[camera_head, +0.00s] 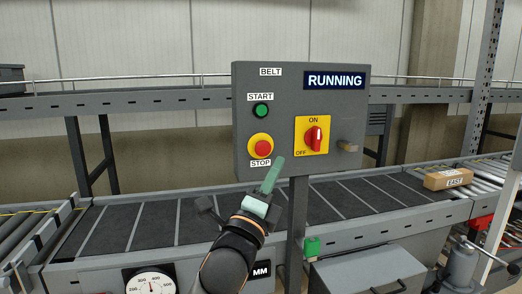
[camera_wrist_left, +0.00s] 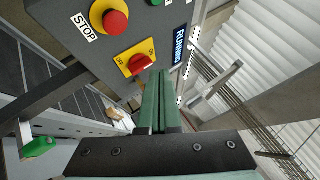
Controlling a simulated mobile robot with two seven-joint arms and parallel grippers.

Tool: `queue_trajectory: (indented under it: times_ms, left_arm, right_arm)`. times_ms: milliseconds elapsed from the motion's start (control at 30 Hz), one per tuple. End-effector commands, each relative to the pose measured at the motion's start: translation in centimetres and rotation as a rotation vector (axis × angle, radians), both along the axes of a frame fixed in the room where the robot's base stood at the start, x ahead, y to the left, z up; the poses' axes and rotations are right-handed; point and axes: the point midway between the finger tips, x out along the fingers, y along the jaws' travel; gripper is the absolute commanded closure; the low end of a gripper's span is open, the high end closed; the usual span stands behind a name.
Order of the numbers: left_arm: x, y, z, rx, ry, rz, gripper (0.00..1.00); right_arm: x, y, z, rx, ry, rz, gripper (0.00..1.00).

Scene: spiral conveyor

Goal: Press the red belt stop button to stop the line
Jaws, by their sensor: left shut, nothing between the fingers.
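The red stop button (camera_head: 263,148) sits in a yellow ring on the lower left of the grey control panel (camera_head: 210,88), above a STOP label. It also shows at the top of the left wrist view (camera_wrist_left: 115,22). The panel's display (camera_head: 335,81) reads RUNNING. My left gripper (camera_head: 274,172) is shut and empty, its green fingers together, below and slightly right of the stop button in the head view. In the left wrist view the fingertips (camera_wrist_left: 155,74) are near the rotary switch, apart from the stop button. My right gripper is not in view.
A green start button (camera_head: 261,111) is above the stop button. A red ON/OFF switch (camera_head: 315,139) on a yellow plate is to its right. The dark conveyor belt (camera_head: 155,222) runs behind the panel, with a cardboard box (camera_head: 448,179) labelled EAST at right. A dial gauge (camera_head: 150,283) is at lower left.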

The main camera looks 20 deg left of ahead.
Motion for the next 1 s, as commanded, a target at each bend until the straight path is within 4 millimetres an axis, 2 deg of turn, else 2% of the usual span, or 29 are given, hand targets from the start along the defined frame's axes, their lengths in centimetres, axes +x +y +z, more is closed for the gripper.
queue_trajectory:
  times_ms: [267, 733, 1000]
  left_arm:
    - [0.5, 0.3, -0.1, -0.001, 0.000, 0.000, 1.00]
    - [5.6, 3.8, 0.0, 0.000, 0.003, 0.001, 1.00]
    - [7.2, 4.8, 0.0, -0.002, 0.002, -0.002, 1.00]
  right_arm:
    - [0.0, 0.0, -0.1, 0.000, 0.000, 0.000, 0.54]
    - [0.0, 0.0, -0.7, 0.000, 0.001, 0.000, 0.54]
    - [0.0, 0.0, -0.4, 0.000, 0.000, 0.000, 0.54]
